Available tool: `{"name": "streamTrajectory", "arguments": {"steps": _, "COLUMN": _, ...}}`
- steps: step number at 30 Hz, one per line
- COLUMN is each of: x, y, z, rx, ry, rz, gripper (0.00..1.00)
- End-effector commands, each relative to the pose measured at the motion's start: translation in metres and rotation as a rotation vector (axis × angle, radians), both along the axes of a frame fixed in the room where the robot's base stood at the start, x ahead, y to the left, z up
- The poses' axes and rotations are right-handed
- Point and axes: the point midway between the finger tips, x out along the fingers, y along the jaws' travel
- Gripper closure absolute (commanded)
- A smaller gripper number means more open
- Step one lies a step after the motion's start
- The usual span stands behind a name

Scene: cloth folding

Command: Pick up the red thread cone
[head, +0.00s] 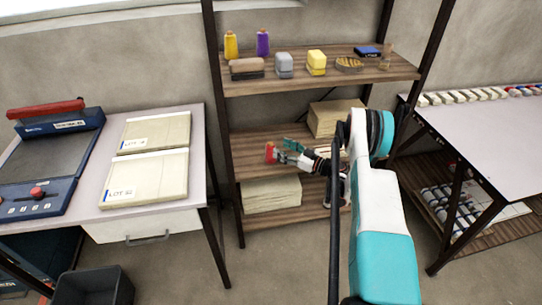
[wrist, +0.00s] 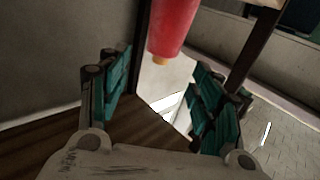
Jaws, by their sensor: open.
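In the wrist view my teal-padded gripper (wrist: 164,75) is open, with one finger on each side of a gap. The cone lies ahead of the gap, beyond the fingertips; no contact is visible. The cone's upper part is cut off in the wrist view.
The upper shelf (head: 295,84) above my gripper holds yellow and purple bottles and several small items. Folded cloth stacks lie on the middle shelf (head: 335,116) and the lower shelf (head: 271,194). Tables stand left (head: 94,200) and right (head: 480,140).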

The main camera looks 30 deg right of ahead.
Motion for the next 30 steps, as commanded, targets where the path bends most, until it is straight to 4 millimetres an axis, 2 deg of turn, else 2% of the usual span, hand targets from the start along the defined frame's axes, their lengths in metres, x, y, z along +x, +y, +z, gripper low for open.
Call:
{"name": "streamTrajectory", "arguments": {"steps": 11, "x": 0.023, "y": 0.014, "z": -0.001, "rx": 0.0, "ry": 0.0, "rz": 0.002, "gripper": 0.41}}
{"name": "streamTrajectory", "arguments": {"steps": 19, "x": 0.056, "y": 0.031, "z": 0.0, "rx": 0.0, "ry": 0.001, "rz": 0.001, "gripper": 0.41}}
{"name": "streamTrajectory", "arguments": {"steps": 26, "x": 0.059, "y": 0.033, "z": 0.003, "rx": 0.001, "ry": 0.0, "rz": 0.0, "gripper": 0.41}}
{"name": "streamTrajectory", "arguments": {"steps": 27, "x": 0.059, "y": 0.033, "z": 0.003, "rx": 0.001, "ry": 0.0, "rz": 0.0, "gripper": 0.43}}
{"name": "streamTrajectory", "arguments": {"steps": 30, "x": 0.059, "y": 0.033, "z": 0.003, "rx": 0.001, "ry": 0.0, "rz": 0.0, "gripper": 0.66}}
